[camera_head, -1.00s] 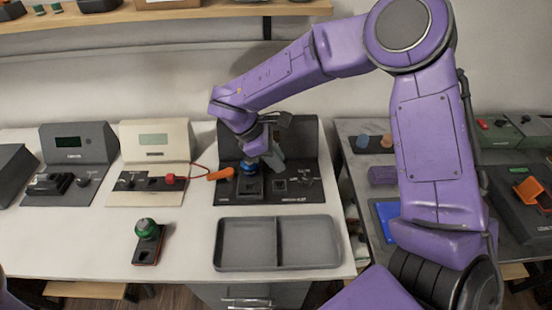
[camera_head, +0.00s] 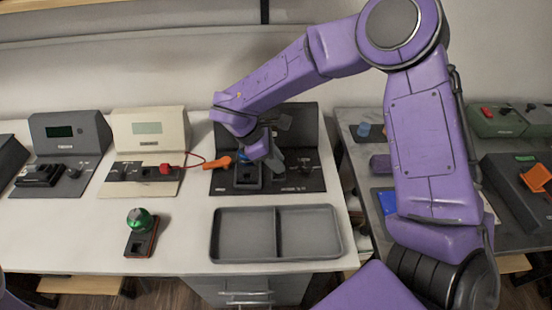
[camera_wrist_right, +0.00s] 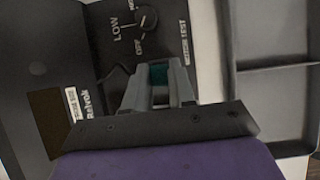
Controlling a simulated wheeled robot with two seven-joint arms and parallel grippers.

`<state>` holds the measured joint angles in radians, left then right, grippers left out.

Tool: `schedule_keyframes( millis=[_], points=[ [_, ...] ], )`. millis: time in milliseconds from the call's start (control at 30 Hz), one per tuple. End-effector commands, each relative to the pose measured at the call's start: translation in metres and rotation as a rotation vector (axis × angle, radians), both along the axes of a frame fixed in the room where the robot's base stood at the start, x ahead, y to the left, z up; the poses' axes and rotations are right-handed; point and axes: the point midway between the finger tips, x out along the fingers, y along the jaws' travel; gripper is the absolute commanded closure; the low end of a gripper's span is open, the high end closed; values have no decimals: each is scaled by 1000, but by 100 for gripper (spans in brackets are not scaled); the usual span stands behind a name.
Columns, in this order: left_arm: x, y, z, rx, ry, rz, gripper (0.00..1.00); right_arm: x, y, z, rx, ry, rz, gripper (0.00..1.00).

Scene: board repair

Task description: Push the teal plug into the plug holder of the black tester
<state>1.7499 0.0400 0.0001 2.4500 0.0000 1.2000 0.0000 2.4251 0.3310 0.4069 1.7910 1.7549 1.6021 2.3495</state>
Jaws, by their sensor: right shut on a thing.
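The black tester (camera_head: 309,135) stands at the back of the white table, with its label and knob also in the right wrist view (camera_wrist_right: 180,18). My right gripper (camera_head: 275,168) is low over its front panel; in the right wrist view (camera_wrist_right: 160,88) its two grey fingers are shut on the teal plug (camera_wrist_right: 159,73). Only a small teal patch shows between the fingers. The plug holder is hidden behind the fingers, so I cannot tell whether the plug touches it or is inside it. My left gripper is not in view.
A grey two-part tray (camera_head: 277,256) is in front. A green-topped device (camera_head: 139,219) stands left, with bare table around it.

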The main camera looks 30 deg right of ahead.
Motion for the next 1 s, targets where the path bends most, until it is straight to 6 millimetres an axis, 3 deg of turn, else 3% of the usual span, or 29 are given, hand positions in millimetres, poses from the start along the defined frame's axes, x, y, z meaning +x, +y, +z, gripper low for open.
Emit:
schedule_keyframes(
  millis=[1000],
  points=[
    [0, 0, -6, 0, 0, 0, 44, -1, -1, 0, 0, 0, -1, 100]
  ],
)
